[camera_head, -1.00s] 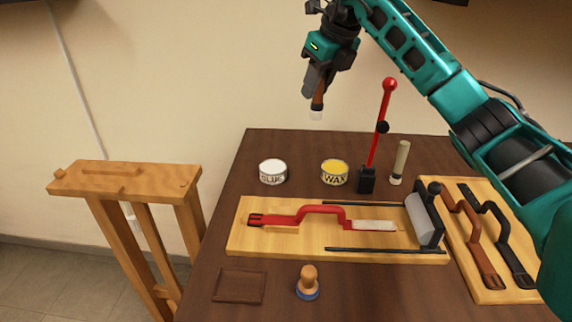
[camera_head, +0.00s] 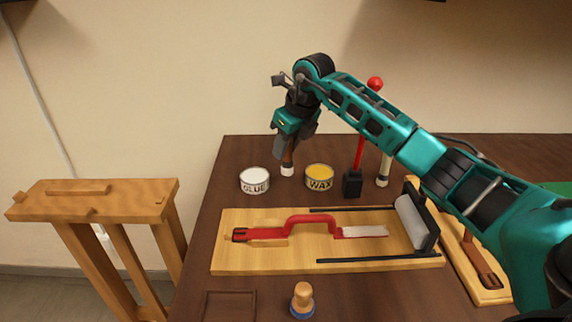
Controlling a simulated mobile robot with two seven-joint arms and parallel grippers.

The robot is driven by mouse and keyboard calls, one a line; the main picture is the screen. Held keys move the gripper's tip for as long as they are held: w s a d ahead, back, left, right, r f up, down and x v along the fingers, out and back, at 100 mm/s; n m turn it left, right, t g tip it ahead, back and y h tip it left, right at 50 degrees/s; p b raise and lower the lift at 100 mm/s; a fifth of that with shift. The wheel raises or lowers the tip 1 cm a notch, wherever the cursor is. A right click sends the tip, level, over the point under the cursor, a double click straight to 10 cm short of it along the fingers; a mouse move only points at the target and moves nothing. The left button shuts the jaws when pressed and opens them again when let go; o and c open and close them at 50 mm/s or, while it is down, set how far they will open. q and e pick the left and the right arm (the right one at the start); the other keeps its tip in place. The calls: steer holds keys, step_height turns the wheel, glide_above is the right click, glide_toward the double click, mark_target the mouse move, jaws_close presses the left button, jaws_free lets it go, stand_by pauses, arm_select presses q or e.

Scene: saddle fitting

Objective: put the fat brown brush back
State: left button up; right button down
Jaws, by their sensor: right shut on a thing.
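My right gripper (camera_head: 286,148) points down at the back of the table and is shut on the fat brown brush (camera_head: 288,160). The brush hangs upright, brown handle up and pale tip down. It shows between the white GLUE tin (camera_head: 254,181) and the yellow WAX tin (camera_head: 319,178), slightly behind them. I cannot tell whether its tip touches the table. The gripper covers the upper handle. My left gripper is not in view.
A red-knobbed lever (camera_head: 360,140) and a pale-handled brush (camera_head: 384,168) stand right of the tins. In front lies a wooden board (camera_head: 270,262) with a red strap and roller. A stamp (camera_head: 302,300) and a dark tray (camera_head: 230,305) are nearer. A wooden stand (camera_head: 130,200) is left.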

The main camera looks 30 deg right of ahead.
mark_target(287, 160)
steer(key=shift+f, duration=2.45)
steer(key=shift+f, duration=0.1)
steer(key=c, duration=0.9)
jaws_free()
steer(key=shift+o, duration=0.2)
steer(key=v, duration=1.2)
